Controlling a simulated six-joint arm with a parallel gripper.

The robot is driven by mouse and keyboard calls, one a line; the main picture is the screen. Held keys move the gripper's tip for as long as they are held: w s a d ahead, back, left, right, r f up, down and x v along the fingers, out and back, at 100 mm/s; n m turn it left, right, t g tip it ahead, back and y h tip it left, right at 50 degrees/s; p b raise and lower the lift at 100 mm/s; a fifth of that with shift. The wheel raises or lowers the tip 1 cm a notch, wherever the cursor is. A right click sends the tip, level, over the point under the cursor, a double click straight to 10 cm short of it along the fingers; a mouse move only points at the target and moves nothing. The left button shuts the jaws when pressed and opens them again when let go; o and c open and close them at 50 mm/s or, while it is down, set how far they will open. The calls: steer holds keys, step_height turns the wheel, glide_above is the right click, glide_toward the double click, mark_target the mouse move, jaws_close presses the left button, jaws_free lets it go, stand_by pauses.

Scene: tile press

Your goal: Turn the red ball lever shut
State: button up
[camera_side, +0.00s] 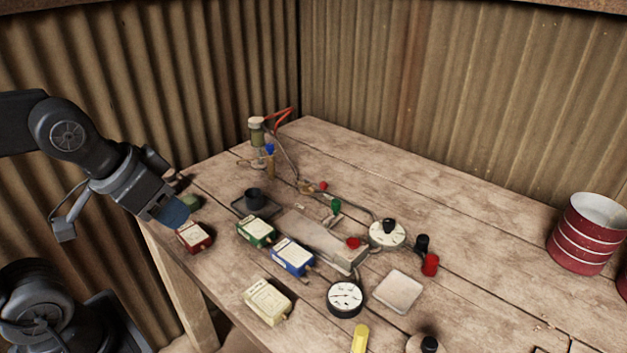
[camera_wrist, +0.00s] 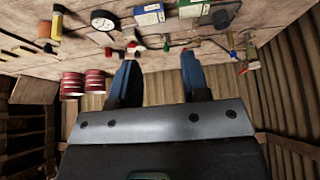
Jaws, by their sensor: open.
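In the side view, a small red ball (camera_side: 323,186) sits beside brass pipe fittings (camera_side: 305,187) toward the back of the bench. I take it to be the red ball lever; its arm is too small to make out.
A red box (camera_side: 194,237) lies near my gripper. Green (camera_side: 256,231), blue (camera_side: 292,256) and cream (camera_side: 267,301) boxes lie along the front. Red tins (camera_side: 585,235) stand far right.

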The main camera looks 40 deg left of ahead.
steer(key=shift+r, duration=0.1)
steer(key=shift+c, duration=0.5)
steer(key=w+a+r+n, duration=0.1)
steer(key=w+r+n, duration=0.3)
steer(key=w, duration=0.5)
steer(key=n+g, duration=0.3)
steer(key=n, duration=1.1)
glide_above(315, 183)
steer(key=s, duration=0.3)
steer(key=s+f+x, duration=0.1)
steer(key=s+x, duration=0.2)
steer(key=x, duration=2.1)
steer(key=shift+w+a+r, duration=0.1)
steer(key=shift+w+r, duration=0.05)
steer(key=shift+w, duration=0.15)
steer(key=shift+c, duration=0.3)
jaws_close()
